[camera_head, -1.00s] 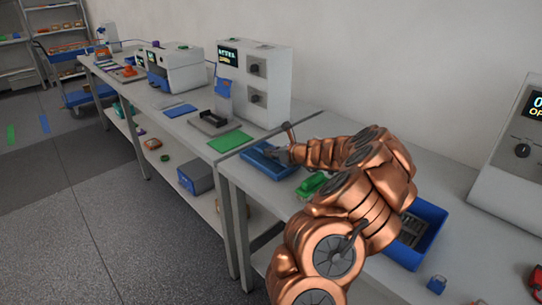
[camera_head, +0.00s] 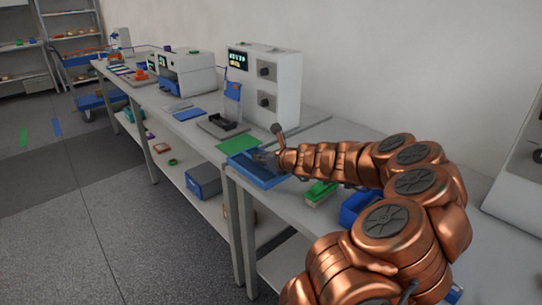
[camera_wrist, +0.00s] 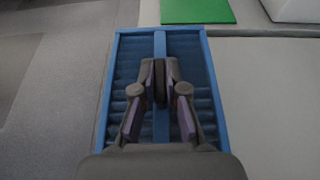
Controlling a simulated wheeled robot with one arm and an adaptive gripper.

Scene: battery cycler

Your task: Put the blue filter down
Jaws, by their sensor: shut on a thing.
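The blue filter (camera_wrist: 216,98) is a flat blue frame with ribbed pleats and a bar along its middle. My gripper (camera_wrist: 160,68) is shut on this middle bar in the wrist view, with its dark fingers hiding part of it. In the head view the filter (camera_head: 262,178) is at the front left corner of the near grey bench (camera_head: 325,152). Its left side reaches to or over the bench's front edge. I cannot tell whether it touches the top. My gripper (camera_head: 264,156) comes in from the right there.
A green mat (camera_head: 237,144) lies just beyond the filter, across the gap between benches. A green brush-like object (camera_head: 320,193) and a blue bin (camera_head: 355,209) are to the right, partly behind my arm. A white instrument (camera_head: 285,88) stands at the back. Open floor lies left.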

